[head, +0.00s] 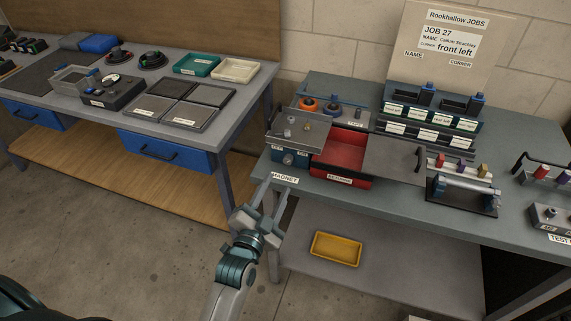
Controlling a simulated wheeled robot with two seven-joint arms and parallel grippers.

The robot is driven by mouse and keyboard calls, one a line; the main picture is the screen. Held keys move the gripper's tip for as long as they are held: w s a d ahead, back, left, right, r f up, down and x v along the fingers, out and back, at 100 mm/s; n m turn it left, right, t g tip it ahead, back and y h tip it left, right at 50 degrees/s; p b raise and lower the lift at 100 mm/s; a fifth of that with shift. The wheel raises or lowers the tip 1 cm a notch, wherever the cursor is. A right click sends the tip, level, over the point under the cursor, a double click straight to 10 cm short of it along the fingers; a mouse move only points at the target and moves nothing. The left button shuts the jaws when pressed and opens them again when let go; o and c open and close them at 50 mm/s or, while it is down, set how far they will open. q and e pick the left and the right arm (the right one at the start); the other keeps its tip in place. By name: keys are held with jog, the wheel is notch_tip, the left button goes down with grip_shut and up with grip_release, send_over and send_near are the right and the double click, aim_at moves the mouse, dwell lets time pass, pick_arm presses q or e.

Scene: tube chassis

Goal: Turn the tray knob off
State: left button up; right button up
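The grey metal tray (318,138) sits at the left end of the right-hand bench, with a few small metal parts on it. Below its front edge is a dark blue housing with a round knob (288,159) on its front face. A white MAGNET label (285,179) is on the bench edge below. The knob is too small to tell its setting. My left gripper (271,197) is in front of and below the bench edge, near the label, its two fingers apart and nothing between them. It appears clear of the knob. My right gripper is out of view.
A red bin (342,179) labelled RETURNS adjoins the tray on the right. A tube assembly on a black stand (463,195) is farther right. A yellow tray (336,249) lies on the lower shelf. Another bench (225,125) stands left, with open floor between.

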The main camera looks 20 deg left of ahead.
aim_at(288, 162)
pick_arm(q)
jog(key=w+p, duration=0.1)
jog(key=w, duration=0.7)
jog(key=shift+w+d+p, duration=0.15)
jog(key=shift+w+p, duration=0.15)
jog(key=shift+p, duration=0.05)
grip_shut()
